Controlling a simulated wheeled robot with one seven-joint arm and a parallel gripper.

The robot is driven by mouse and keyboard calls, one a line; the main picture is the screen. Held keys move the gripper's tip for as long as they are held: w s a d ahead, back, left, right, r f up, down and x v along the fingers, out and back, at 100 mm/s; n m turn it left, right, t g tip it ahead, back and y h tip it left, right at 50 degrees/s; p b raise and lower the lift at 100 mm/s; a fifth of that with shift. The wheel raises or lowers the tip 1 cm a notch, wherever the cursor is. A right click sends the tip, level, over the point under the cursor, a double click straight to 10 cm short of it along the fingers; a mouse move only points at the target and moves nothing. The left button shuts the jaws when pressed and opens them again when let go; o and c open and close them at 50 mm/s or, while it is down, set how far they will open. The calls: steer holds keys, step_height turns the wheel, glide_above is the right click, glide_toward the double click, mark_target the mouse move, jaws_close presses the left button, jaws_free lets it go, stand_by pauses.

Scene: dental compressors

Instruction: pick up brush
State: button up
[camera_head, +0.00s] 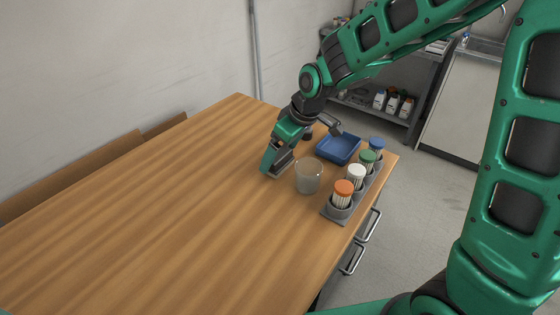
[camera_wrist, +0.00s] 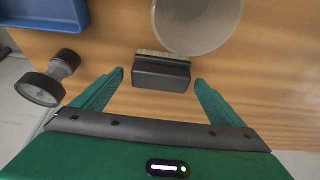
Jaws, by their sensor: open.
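The brush (camera_wrist: 162,75) shows in the wrist view as a dark grey block with a pale bristle strip along its far edge. It lies on the wooden table (camera_head: 150,215). My gripper (camera_wrist: 160,82) is open, with one green finger on each side of the brush. Gaps show between the brush and both fingers, so it is not gripped. In the head view my gripper (camera_head: 272,170) is low over the table, left of the clear cup, and the brush is mostly hidden there by the gripper.
A translucent cup (camera_head: 309,176) stands close by the brush; it fills the top of the wrist view (camera_wrist: 195,22). A blue tray (camera_head: 338,148) and a grey rack (camera_head: 335,213) of several colour-capped containers line the right edge. A dark knobbed object (camera_wrist: 45,82) lies left. The table's left is clear.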

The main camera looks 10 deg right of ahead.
steer(key=shift+x, duration=1)
steer(key=c, duration=1.2)
steer(key=shift+o, duration=0.2)
steer(key=shift+r, duration=0.15)
step_height(320, 180, up, 4)
steer(key=shift+a+r, duration=0.15)
steer(key=s+a+r, duration=0.2)
steer(key=a+r, duration=0.4)
steer(key=a, duration=0.5)
steer(key=shift+s+r, duration=0.2)
steer(key=shift+r, duration=0.05)
